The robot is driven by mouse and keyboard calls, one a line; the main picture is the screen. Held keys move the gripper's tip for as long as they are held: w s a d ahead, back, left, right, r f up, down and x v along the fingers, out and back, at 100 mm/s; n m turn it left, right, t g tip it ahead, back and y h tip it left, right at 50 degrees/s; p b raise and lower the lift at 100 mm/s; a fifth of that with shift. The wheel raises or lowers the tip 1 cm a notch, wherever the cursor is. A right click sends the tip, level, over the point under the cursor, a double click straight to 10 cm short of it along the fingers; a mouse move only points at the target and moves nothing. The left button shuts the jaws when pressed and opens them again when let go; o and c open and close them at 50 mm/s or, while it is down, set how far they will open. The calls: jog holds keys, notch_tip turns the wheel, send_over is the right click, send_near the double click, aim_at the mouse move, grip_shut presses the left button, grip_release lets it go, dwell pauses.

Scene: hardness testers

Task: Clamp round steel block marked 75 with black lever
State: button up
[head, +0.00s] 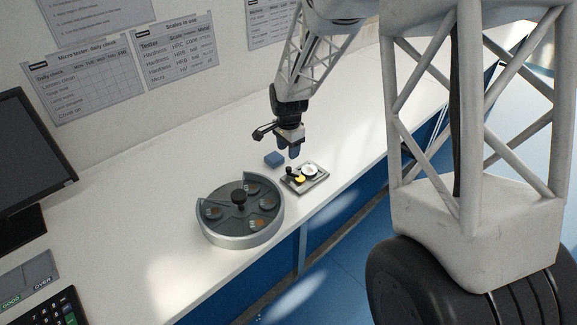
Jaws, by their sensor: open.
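A small dark rectangular fixture plate (306,184) lies on the white bench. A round, pale steel block (309,170) sits on it toward the back right; its marking is too small to read. A black knob, seemingly the lever (289,171), stands at the plate's left side, with a yellow piece (300,179) beside it. I cannot tell whether the lever bears on the block. My gripper (288,151) points down with its bluish fingers apart, empty, just behind the fixture and seemingly above the bench.
A small blue block (274,159) lies just left of the fixture. A round grey tray (237,240) with several compartments and a black central knob stands at the front left. A monitor (32,150) and a keypad (48,308) are at far left. The bench (150,205) is clear between.

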aim_at(288, 168)
jog(key=shift+f, duration=0.1)
jog(key=shift+f, duration=3.8)
grip_shut()
